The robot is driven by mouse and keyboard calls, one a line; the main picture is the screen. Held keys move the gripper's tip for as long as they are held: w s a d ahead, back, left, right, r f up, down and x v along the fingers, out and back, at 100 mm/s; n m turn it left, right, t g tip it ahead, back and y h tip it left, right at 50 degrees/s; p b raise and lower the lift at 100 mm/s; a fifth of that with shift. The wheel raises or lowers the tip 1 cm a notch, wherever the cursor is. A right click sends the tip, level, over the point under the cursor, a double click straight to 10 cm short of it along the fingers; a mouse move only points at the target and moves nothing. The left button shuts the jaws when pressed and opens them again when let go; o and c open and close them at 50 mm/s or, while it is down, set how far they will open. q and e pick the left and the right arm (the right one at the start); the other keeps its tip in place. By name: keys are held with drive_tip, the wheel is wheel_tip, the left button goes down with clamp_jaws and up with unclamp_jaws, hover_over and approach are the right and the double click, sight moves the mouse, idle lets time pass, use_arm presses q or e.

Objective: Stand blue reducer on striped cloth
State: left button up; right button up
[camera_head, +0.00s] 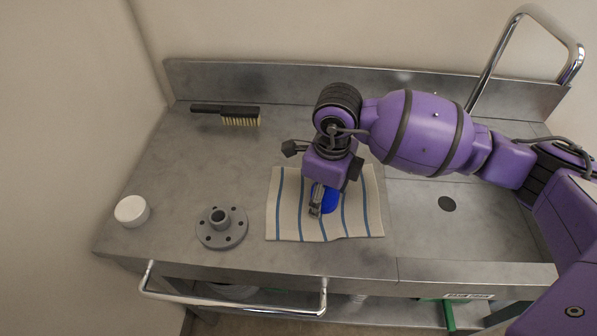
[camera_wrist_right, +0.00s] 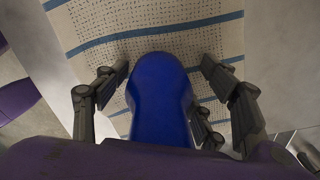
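The blue reducer (camera_head: 331,201) is on the striped cloth (camera_head: 283,215), partly hidden below my right gripper (camera_head: 316,208) in the head view. In the right wrist view the reducer (camera_wrist_right: 160,95) lies between the fingers of my right gripper (camera_wrist_right: 163,75). Gaps show between the outer fingers and the reducer, so the gripper looks open around it. A third finger is close to its right side; I cannot tell if it touches. The reducer's lower end is hidden, and I cannot tell for sure whether it is upright. My left gripper is not in view.
A grey flange (camera_head: 221,228) and a white cap (camera_head: 131,211) sit left of the cloth on the metal cart top (camera_head: 180,170). A brush (camera_head: 227,113) lies at the back left. A raised back edge and chrome handles (camera_head: 235,306) bound the cart.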

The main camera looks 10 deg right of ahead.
drive_tip(key=shift+r, duration=0.25)
wheel_tip(320, 180, up, 13)
drive_tip(key=shift+s+d+f+p, duration=0.1)
drive_tip(key=shift+s+f+p, duration=0.1)
drive_tip(key=shift+p, duration=0.1)
drive_tip(key=shift+r, duration=0.2)
idle(0.3)
